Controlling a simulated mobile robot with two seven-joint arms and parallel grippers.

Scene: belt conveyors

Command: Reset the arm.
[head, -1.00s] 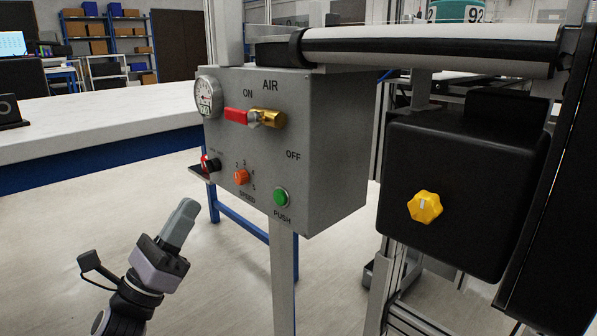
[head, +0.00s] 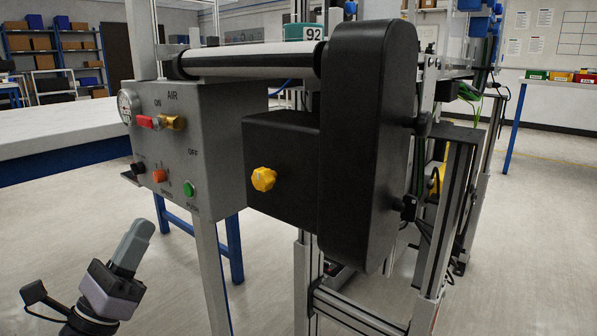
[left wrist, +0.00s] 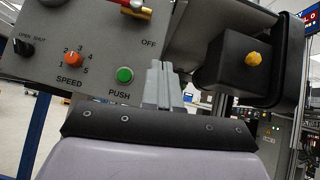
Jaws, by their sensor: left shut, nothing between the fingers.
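My left gripper (head: 137,232) is at the lower left of the head view, below and in front of the grey control box (head: 222,150). Its fingers are shut with nothing between them, and it touches nothing that I can see. In the left wrist view the gripper (left wrist: 158,70) points up past the green push button (left wrist: 124,74). The box carries a red-handled air valve (head: 145,121), an orange speed knob (head: 159,175), a black knob (head: 138,168) and a green button (head: 189,189). My right gripper is not in view.
A black motor housing with a yellow knob (head: 263,179) stands right of the box, beside a tall black cover (head: 365,140). The conveyor belt (head: 250,62) runs above them. A white table (head: 60,130) stands at the left. Open floor lies at the right.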

